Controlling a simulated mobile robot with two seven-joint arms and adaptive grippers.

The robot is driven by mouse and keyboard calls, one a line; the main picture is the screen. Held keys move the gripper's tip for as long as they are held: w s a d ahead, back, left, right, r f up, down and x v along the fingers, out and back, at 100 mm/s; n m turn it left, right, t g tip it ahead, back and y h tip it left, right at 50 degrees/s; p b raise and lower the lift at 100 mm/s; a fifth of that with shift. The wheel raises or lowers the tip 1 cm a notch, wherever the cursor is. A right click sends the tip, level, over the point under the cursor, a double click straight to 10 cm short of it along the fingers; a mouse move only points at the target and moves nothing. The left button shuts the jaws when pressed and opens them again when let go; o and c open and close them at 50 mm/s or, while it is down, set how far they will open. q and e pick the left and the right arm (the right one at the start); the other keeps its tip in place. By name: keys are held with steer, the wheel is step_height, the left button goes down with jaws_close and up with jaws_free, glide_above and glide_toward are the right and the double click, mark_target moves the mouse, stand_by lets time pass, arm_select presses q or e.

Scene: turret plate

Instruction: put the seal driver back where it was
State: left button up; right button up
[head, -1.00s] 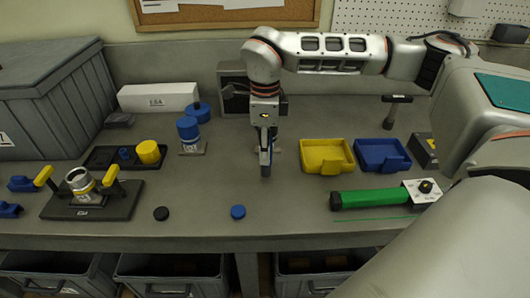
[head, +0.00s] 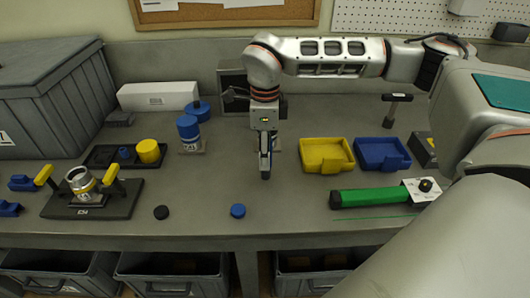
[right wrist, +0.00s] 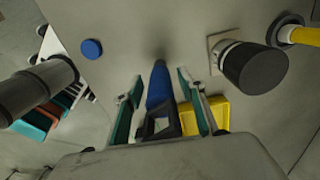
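My right gripper (head: 265,172) points down over the middle of the bench, left of the yellow tray. In the right wrist view a blue tool with a dark narrow end, which I take as the seal driver (right wrist: 159,88), lies lengthwise between the two teal-padded fingers (right wrist: 160,100). It is in line with the gripper, and its end reaches out past the fingers. In the head view the fingers mostly hide the tool. My left gripper is not in view.
A yellow tray (head: 326,168) and a blue tray (head: 382,168) stand to the right, with a green cylinder (head: 370,197) in front. A blue puck (head: 238,211) and black puck (head: 161,213) lie near the front edge. A blue-topped cylinder (head: 188,127) and yellow-handled fixture (head: 88,205) stand left.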

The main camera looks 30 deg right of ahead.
step_height(320, 180, up, 10)
steer(key=shift+r+b, duration=0.25)
steer(key=shift+b, duration=0.25)
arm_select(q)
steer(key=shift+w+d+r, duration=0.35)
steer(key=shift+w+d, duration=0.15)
arm_select(e)
steer(key=shift+r, duration=0.75)
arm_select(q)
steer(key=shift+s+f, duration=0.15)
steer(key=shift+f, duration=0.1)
